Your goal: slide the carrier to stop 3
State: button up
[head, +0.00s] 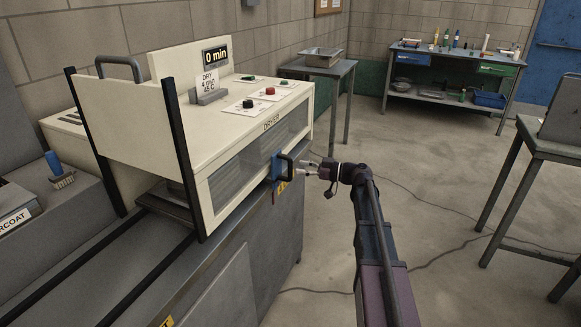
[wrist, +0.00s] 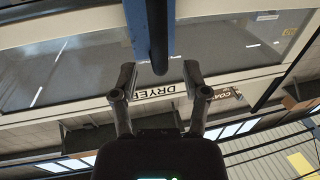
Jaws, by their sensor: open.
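A blue bracket with a black handle (head: 283,165) sits at the right end of the front of the cream dryer (head: 232,125). I cannot tell whether it is the carrier's handle. My gripper (head: 306,170) is open and just to the right of this handle, level with it. In the wrist view, the dark handle (wrist: 159,45) and the blue bar (wrist: 136,35) come down from the top, with the handle's end near the gap between my open fingertips (wrist: 160,78). A dark flat tray (head: 165,203) shows under the dryer's left end. No stop number is readable.
A yellow tag (head: 283,187) is on the bench front below the handle, and another (head: 168,321) is farther left. Dark rails (head: 95,262) run along the bench. A side table (head: 325,68) stands behind. The floor (head: 430,200) to the right is open, crossed by cables.

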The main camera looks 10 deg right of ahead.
aim_at(290, 176)
jog(key=shift+x, duration=2.15)
grip_shut()
